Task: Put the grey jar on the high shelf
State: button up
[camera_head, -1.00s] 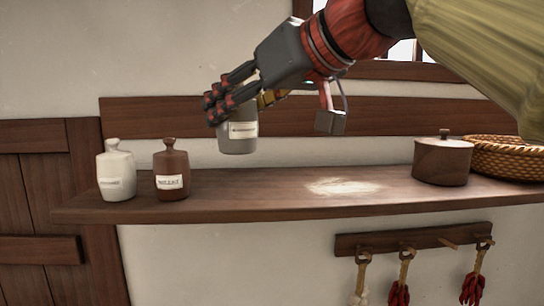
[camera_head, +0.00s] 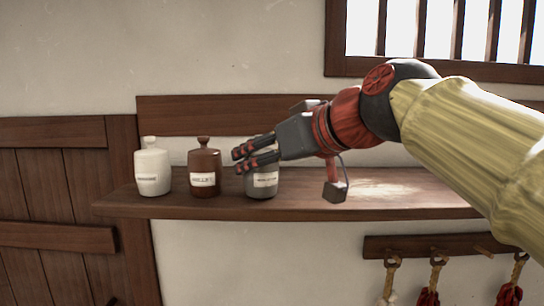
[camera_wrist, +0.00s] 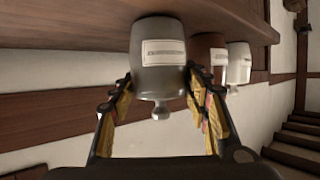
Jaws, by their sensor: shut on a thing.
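The grey jar (camera_head: 262,184) has a pale label and appears to stand on the wooden shelf (camera_head: 330,208), right of a brown jar (camera_head: 204,169). My gripper (camera_head: 250,155) is shut on the grey jar from above and the right; the fingers hide its top in the head view. In the wrist view, the picture is inverted: the grey jar (camera_wrist: 160,72) lies between both fingers, its knob pointing down in the picture and its base at the shelf's surface (camera_wrist: 90,24).
A white jar (camera_head: 152,170) stands at the shelf's left end, left of the brown jar. A pale powdery patch (camera_head: 385,190) lies on the shelf behind my arm. A peg rail (camera_head: 410,246) with hanging bundles is below. A barred window (camera_head: 440,28) is above.

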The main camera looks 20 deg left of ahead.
jog(key=shift+f, duration=0.1)
jog(key=o, duration=1.5)
jog(key=b+v, duration=0.2)
jog(key=v, duration=1)
jog(key=shift+b, duration=0.3)
